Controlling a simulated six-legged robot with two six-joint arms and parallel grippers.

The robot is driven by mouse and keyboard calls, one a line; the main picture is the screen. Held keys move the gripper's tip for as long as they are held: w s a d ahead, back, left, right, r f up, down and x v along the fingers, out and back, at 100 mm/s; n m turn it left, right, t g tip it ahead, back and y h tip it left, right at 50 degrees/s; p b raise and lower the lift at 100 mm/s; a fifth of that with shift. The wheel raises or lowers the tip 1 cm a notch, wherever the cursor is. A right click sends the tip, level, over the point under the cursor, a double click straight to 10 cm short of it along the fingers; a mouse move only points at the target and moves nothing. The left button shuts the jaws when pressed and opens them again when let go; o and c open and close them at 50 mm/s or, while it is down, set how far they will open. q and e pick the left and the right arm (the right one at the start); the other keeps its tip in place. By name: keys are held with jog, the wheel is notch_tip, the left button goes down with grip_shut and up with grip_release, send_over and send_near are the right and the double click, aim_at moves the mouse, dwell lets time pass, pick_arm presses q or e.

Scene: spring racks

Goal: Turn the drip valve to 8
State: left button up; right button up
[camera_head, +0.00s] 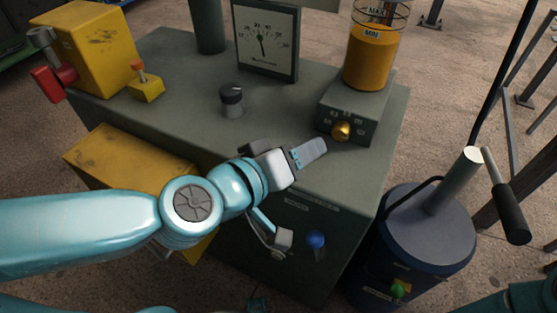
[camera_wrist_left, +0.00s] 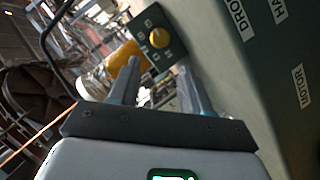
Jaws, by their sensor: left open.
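The drip valve is a round brass-yellow knob (camera_head: 341,131) on the front of a small dark box (camera_head: 363,103) below an amber oil reservoir (camera_head: 371,54). It also shows in the left wrist view (camera_wrist_left: 159,38), with marks around it too small to read. My left gripper (camera_head: 313,148) is open and empty, just left of and below the knob in the head view. In the left wrist view the fingers (camera_wrist_left: 160,85) stand apart, and the knob lies beyond them, roughly between their tips. My right gripper is out of view.
The green cabinet top (camera_head: 180,80) carries a dial gauge (camera_head: 266,40), a black knob (camera_head: 232,99) and a yellow block (camera_head: 93,45) with a red handle (camera_head: 52,84). A blue knob (camera_head: 316,239) is on the cabinet front. A dark blue drum (camera_head: 424,235) stands right.

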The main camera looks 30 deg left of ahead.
pick_arm(q)
jog(key=shift+b+v, duration=0.65)
jog(key=shift+v, duration=2)
